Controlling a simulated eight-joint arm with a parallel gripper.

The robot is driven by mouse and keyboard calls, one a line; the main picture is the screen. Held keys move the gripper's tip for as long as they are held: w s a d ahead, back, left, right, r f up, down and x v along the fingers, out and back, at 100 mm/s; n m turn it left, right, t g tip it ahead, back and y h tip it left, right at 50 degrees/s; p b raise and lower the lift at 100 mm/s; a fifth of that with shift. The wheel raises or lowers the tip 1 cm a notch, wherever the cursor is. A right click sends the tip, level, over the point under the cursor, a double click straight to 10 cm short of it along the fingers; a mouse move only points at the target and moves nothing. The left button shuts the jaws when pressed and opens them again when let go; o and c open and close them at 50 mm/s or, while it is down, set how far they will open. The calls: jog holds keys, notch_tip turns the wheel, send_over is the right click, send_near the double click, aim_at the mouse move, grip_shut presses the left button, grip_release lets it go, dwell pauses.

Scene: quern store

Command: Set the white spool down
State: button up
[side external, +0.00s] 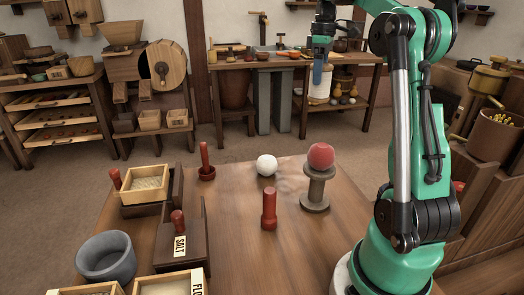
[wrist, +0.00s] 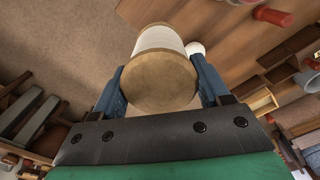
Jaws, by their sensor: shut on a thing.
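The white spool (side external: 320,88) has a white barrel and tan wooden ends. My gripper (side external: 320,76) is shut on it and holds it in the air, high above the table's far right side in the side view. In the wrist view the spool (wrist: 158,40) sits between the two blue fingers of my gripper (wrist: 160,75), with one round wooden end facing the camera. The wooden table (side external: 237,255) is below. Nothing touches the spool's lower end that I can see.
A red ball (side external: 321,156) rests on a dark spool-shaped stand (side external: 316,190). A white ball (side external: 267,165), a red peg (side external: 269,209), a grey bowl (side external: 106,257) and wooden boxes (side external: 146,184) stand on the table. Its front middle is bare.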

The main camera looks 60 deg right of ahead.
jog(key=w+a+n, duration=0.4)
jog(key=a+n, duration=0.1)
jog(key=a, duration=0.4)
jog(key=w+a+n, duration=0.4)
jog(key=a+n, duration=0.2)
jog(key=a, duration=0.2)
jog(key=w+a+n, duration=0.4)
jog(key=a+n, duration=0.1)
jog(key=a, duration=0.4)
jog(key=shift+s+a+f, duration=0.1)
jog(key=shift+s+f, duration=0.05)
jog(key=shift+f, duration=4.75)
jog(key=shift+s+a+f, duration=0.1)
jog(key=shift+f, duration=4.8)
jog(key=shift+f, duration=0.1)
jog(key=o, duration=1.3)
